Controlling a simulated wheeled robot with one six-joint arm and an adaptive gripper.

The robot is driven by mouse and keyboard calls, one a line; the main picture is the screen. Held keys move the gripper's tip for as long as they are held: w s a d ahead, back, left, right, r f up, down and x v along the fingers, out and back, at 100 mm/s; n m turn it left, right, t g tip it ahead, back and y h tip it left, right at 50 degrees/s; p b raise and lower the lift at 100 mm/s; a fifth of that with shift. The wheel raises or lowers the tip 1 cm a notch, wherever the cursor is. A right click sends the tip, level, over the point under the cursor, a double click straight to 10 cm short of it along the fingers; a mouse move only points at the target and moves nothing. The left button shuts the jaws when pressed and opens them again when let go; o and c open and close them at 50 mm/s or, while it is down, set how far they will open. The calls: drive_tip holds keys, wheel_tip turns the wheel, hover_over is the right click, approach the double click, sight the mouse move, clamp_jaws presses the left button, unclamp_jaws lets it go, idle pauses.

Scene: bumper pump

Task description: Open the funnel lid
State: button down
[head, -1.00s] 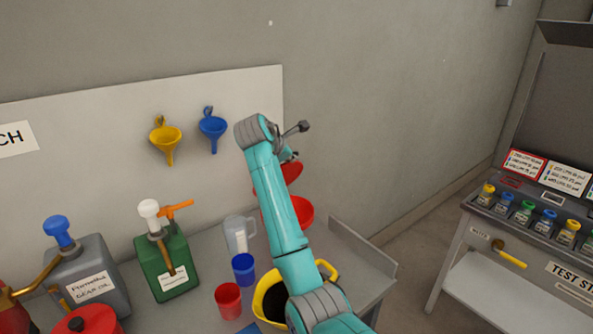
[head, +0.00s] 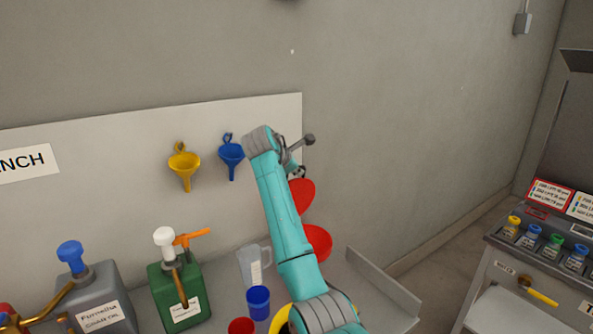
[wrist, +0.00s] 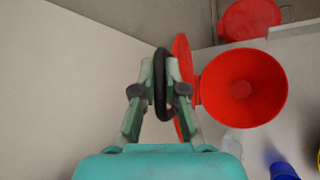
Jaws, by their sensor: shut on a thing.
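The red funnel (head: 318,240) stands at the right end of the bench, partly hidden by my arm in the head view. In the wrist view its open bowl (wrist: 242,85) faces the camera. Its red lid (head: 303,193) is raised above the bowl. In the wrist view the lid (wrist: 181,55) is seen almost edge-on, swung up at the bowl's left side. My gripper (wrist: 160,68) is shut on a black ring-shaped handle (wrist: 162,95) beside the lid. In the head view my gripper is mostly hidden behind my wrist.
A clear jug (head: 252,265), a blue cup (head: 258,302) and a red cup (head: 241,326) stand left of my arm. A green pump can (head: 178,298) stands farther left. Yellow (head: 184,160) and blue (head: 231,152) funnels hang on the wall board.

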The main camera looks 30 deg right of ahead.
drive_tip(key=c, duration=1.2)
unclamp_jaws()
drive_tip(key=shift+s+d, duration=0.1)
drive_tip(key=shift+d, duration=0.15)
drive_tip(key=shift+a, duration=0.15)
drive_tip(key=shift+a+r, duration=0.2)
drive_tip(key=v, duration=1.1)
drive_tip(key=shift+r, duration=0.15)
drive_tip(key=shift+s, duration=0.1)
